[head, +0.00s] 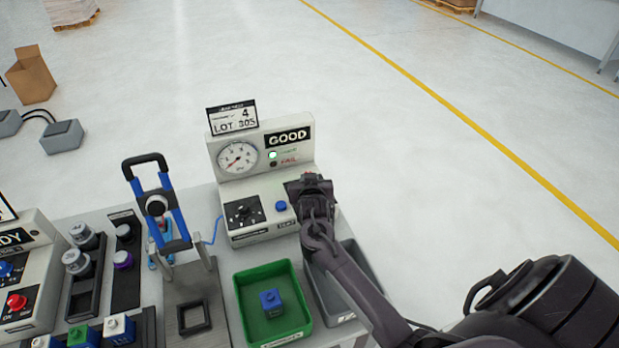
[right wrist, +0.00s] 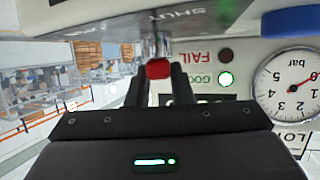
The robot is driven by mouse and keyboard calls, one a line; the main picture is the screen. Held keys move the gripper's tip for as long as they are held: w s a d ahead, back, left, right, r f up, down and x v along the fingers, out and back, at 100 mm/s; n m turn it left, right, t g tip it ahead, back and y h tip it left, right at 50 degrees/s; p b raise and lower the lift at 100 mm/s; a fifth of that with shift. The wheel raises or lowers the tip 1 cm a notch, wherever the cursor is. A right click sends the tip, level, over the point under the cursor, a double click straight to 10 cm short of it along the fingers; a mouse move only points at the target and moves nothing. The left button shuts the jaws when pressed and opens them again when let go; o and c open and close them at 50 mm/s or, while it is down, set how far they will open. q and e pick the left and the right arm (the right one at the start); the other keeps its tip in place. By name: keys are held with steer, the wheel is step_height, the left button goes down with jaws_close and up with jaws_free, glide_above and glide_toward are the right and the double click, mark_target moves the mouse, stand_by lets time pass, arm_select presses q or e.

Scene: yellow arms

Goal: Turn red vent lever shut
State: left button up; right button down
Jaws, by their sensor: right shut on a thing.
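The red vent lever (right wrist: 158,68) shows as a small red tip between the fingers of my right gripper (right wrist: 160,85) in the right wrist view. The fingers are shut on it. In the head view my right gripper (head: 308,187) sits at the right end of the leak test box (head: 240,163) and hides most of the lever. An upside-down SHUT marking (right wrist: 183,16) is on the box face beside the lever in the right wrist view. The lever's exact angle cannot be told. My left gripper is not in view.
The box carries a pressure gauge (head: 238,157), a lit green lamp (head: 273,155), a black dial (head: 243,211) and a blue button (head: 281,206). A green tray (head: 245,320) with a blue block and a grey bin (head: 359,262) stand in front. A blue-handled press (head: 160,200) is left.

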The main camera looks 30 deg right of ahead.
steer(key=n+t+y, duration=0.1)
steer(key=n+y, duration=0.3)
steer(key=y, duration=0.1)
steer(key=shift+d+r+n+t+p, duration=0.15)
steer(key=shift+n+t+p, duration=0.15)
steer(key=shift+t, duration=0.1)
steer(key=n+y, duration=0.2)
steer(key=y, duration=0.1)
steer(key=shift+w+n, duration=0.1)
steer(key=shift+n, duration=0.3)
steer(key=n+y+b, duration=0.1)
steer(key=n+y, duration=0.1)
steer(key=y, duration=0.1)
steer(key=shift+g+b, duration=0.3)
steer(key=shift+b, duration=0.1)
steer(key=shift+a+n+g+y+b, duration=0.3)
steer(key=shift+n+g+y+b, duration=0.2)
steer(key=shift+n+y+b, duration=0.55)
steer(key=shift+n+y, duration=0.25)
steer(key=shift+n, duration=0.1)
steer(key=shift+a, duration=0.1)
